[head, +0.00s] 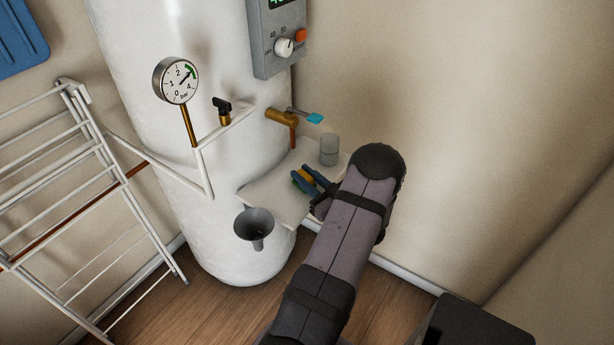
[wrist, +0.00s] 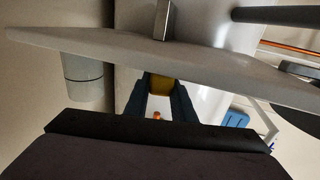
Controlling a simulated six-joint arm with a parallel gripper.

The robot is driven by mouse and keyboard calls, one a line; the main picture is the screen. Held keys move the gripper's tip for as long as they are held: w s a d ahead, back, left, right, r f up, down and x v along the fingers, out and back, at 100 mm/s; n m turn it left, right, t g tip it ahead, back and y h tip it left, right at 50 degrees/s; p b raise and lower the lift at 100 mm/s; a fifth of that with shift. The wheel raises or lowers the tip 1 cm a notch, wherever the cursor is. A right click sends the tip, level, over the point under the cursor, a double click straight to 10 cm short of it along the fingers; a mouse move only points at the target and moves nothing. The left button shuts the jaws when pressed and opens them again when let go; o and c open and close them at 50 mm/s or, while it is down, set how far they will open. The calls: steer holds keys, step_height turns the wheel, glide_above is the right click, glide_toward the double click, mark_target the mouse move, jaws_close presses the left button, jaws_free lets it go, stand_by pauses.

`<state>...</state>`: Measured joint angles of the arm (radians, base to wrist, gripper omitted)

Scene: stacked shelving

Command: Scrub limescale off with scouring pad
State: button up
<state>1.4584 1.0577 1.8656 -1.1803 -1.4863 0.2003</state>
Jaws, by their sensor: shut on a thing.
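My gripper (head: 311,184) reaches in from the lower right to a small white shelf (head: 268,196) at the front of the white tank. Its two blue fingers are shut on a small yellow scouring pad (head: 307,176). In the wrist view the pad (wrist: 160,87) shows yellow between the fingers, partly hidden by the shelf's edge. A brass tap (head: 282,117) with a light-blue lever sticks out of the tank above the shelf. I cannot make out limescale in either view. Whether the pad touches the shelf is unclear.
A clear grey cup (head: 329,149) stands on the shelf behind my gripper. A dark funnel (head: 254,226) is at the shelf's front left. A pressure gauge (head: 176,80), control box (head: 277,38) and drying rack (head: 75,180) surround the tank. The right wall is bare.

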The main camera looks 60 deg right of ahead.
steer(key=shift+w+a+f, duration=0.1)
steer(key=shift+w+f, duration=0.05)
steer(key=shift+w, duration=0.45)
steer(key=shift+w, duration=0.15)
steer(key=shift+w, duration=0.3)
steer(key=shift+r, duration=0.25)
steer(key=shift+r+p, duration=1.3)
steer(key=shift+r, duration=0.2)
